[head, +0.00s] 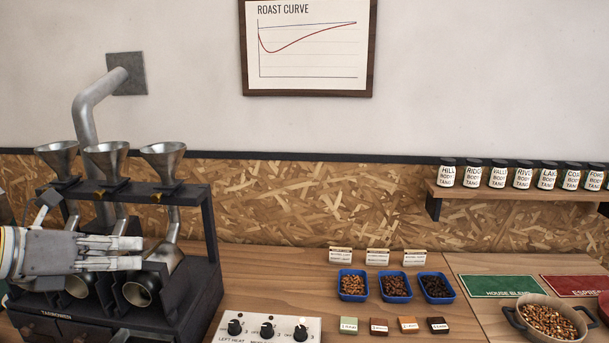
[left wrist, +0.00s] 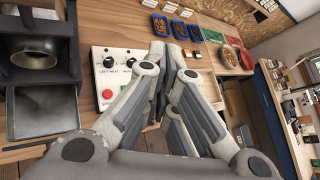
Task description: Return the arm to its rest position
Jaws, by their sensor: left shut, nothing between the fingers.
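My left gripper (head: 140,253) comes in from the left in the head view, with its fingers together and nothing between them. It is in front of the dark sample roaster (head: 202,235), covering part of its barrels. In the left wrist view the fingers of my left gripper (left wrist: 172,48) point away over the wooden counter, near the white control panel (left wrist: 112,65). No contact with the counter shows. My right gripper is in neither view.
The control panel with black knobs (head: 267,328) stands right of the roaster. Blue trays of beans (head: 396,299), small coloured blocks (head: 379,329) and a bowl of beans (head: 506,320) stand farther right. Jars (head: 497,179) line a wall shelf. Bare counter (head: 262,275) lies behind the panel.

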